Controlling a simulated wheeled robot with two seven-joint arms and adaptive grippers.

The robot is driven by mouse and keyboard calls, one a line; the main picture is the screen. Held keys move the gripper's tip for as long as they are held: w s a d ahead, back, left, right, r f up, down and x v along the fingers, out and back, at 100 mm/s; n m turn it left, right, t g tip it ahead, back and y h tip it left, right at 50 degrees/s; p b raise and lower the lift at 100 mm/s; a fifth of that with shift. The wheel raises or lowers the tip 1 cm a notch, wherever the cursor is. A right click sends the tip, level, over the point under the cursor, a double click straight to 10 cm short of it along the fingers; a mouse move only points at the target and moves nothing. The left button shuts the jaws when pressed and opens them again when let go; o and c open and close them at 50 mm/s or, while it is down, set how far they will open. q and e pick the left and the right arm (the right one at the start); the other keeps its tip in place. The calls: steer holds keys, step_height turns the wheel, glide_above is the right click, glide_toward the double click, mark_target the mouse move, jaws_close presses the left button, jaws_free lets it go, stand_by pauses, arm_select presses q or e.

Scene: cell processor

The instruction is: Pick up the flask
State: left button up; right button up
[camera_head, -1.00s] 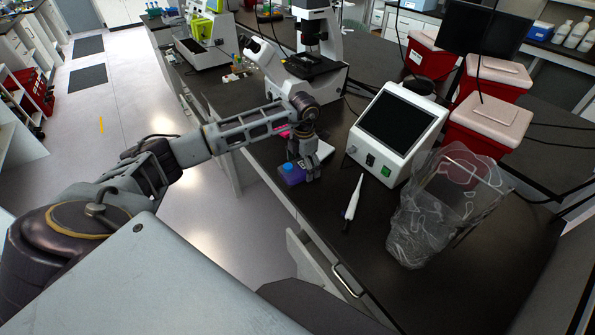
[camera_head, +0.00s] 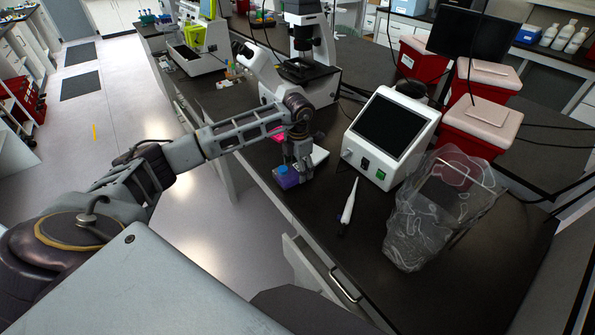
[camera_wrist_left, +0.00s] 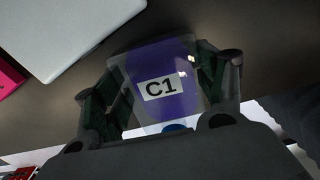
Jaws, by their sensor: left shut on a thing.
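The flask (camera_head: 287,179) is small and clear, with purple contents and a blue cap, near the front edge of the black bench in the head view. In the left wrist view the flask (camera_wrist_left: 180,101) fills the middle, with a white "C1" label and the blue cap at the bottom. My left gripper (camera_head: 300,170) is shut on the flask, with one finger on each side in the wrist view (camera_wrist_left: 161,82). I cannot tell whether the flask touches the bench. My right gripper is not in view.
A white pipette (camera_head: 349,203) lies right of the flask. A white device with a dark screen (camera_head: 393,128) and a clear crumpled bag (camera_head: 430,215) stand farther right. A microscope (camera_head: 300,68) stands behind. A pale flat object (camera_wrist_left: 72,35) lies near the flask.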

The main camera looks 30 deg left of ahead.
arm_select(q)
step_height(320, 180, up, 9)
steer(key=shift+f+b, duration=0.1)
steer(key=shift+b, duration=0.5)
steer(key=o, duration=0.5)
steer(key=c, duration=0.9)
